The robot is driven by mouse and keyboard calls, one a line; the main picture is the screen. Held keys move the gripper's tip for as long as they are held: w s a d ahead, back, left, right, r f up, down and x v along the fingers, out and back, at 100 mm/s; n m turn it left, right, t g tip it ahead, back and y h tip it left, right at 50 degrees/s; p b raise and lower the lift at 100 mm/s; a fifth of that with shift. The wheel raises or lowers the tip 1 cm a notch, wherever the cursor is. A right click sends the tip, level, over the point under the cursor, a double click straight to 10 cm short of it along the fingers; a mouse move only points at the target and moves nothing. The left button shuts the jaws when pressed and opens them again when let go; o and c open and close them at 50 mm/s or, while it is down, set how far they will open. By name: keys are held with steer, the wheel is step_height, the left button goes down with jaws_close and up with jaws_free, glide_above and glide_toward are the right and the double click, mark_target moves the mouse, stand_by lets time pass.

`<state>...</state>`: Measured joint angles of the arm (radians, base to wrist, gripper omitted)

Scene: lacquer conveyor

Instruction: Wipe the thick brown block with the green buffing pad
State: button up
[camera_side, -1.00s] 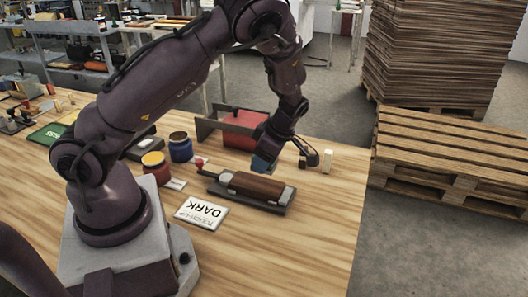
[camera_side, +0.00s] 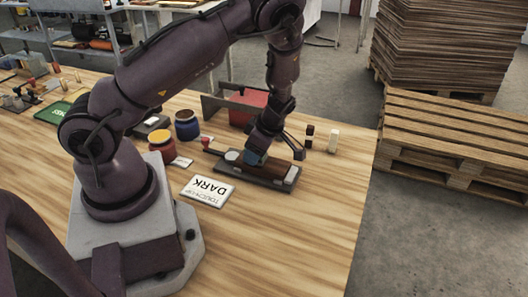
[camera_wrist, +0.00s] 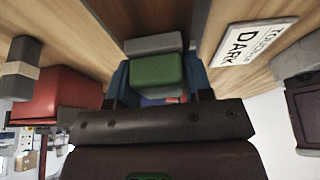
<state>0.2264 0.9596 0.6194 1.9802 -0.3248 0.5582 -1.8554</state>
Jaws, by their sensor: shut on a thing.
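The thick brown block (camera_side: 272,168) lies lengthwise in a dark holder between two pale grey end pieces. In the wrist view its dark brown surface (camera_wrist: 150,12) shows at the top edge, behind a grey piece (camera_wrist: 153,43). My gripper (camera_side: 252,158) is low over the left part of the block, pointing down, its blue fingertips at or just above it; contact is unclear. It is shut on the green buffing pad (camera_wrist: 158,75), which sits between the blue fingers in the wrist view. The pad's underside is hidden, and the fingers cover it in the side view.
A white DARK card (camera_side: 208,190) lies in front of the holder. A red-brown jar (camera_side: 162,145) and blue jar (camera_side: 187,126) stand to the left. The front table is clear.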

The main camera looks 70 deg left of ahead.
mark_target(265, 163)
steer(key=shift+w+d+f, duration=0.1)
steer(key=shift+w+d, duration=0.45)
steer(key=shift+w, duration=0.05)
steer(key=shift+w+d, duration=0.8)
steer(key=shift+d, duration=0.05)
step_height(265, 163, up, 8)
steer(key=shift+f, duration=0.1)
